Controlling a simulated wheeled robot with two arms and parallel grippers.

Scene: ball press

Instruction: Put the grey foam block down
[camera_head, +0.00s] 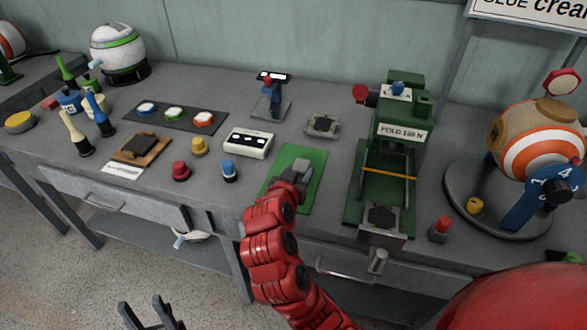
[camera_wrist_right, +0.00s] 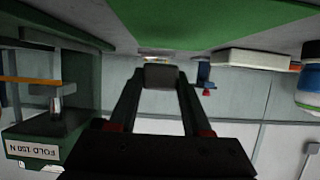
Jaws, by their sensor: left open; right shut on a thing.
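My right gripper (camera_head: 298,176) is shut on the grey foam block (camera_head: 302,166) over the green mat (camera_head: 310,190) at the table's front middle. In the right wrist view, which is upside down, the block (camera_wrist_right: 161,75) sits between the two fingertips (camera_wrist_right: 161,85) of this gripper. The mat (camera_wrist_right: 220,18) fills the top of that view. I cannot tell for sure whether the block touches the mat. My left gripper (camera_head: 150,312) is open and empty, low in the head view, in front of the table.
A green press (camera_head: 400,140) marked "FOLD 150 N" stands right of the mat; it also shows in the wrist view (camera_wrist_right: 40,135). A white box (camera_head: 248,143) and a blue-topped piece (camera_head: 229,170) stand left. A small grey plate (camera_head: 322,125) lies behind. The mat's front is clear.

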